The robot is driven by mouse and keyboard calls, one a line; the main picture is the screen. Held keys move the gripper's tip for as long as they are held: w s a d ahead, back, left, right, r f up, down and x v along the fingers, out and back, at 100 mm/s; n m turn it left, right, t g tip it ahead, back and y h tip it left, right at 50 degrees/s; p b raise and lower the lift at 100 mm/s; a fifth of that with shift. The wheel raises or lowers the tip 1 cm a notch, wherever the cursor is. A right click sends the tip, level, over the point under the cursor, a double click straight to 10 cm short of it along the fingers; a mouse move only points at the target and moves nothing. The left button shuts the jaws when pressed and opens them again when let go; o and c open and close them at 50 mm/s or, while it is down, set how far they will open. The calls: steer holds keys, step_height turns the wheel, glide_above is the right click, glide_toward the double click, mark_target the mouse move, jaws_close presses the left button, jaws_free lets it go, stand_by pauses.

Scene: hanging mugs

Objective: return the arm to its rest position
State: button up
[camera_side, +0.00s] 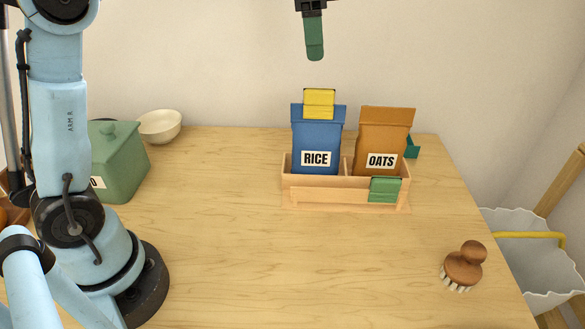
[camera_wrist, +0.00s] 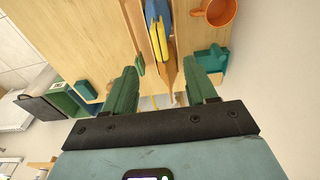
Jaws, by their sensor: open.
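My gripper (camera_side: 314,40) is high at the top of the side view, above the rice bag and apart from everything. Only one green finger shows clearly there. In the wrist view my gripper (camera_wrist: 161,82) has its two green fingers spread apart with nothing between them. Most of the arm linking to it is out of the side view.
A wooden box (camera_side: 330,198) holds a blue rice bag (camera_side: 318,137) with a yellow piece (camera_side: 319,104) at its top, and a brown oats bag (camera_side: 383,143). A green piece (camera_side: 385,189) is at its front. A brush (camera_side: 464,266), green canister (camera_side: 122,165) and bowl (camera_side: 160,126) stand apart.

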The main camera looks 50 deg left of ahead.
steer(key=s+f+n+t+y, duration=0.1)
steer(key=s+f+n+t, duration=0.5)
steer(key=s+f, duration=0.9)
steer(key=f+n, duration=0.1)
steer(key=n, duration=0.2)
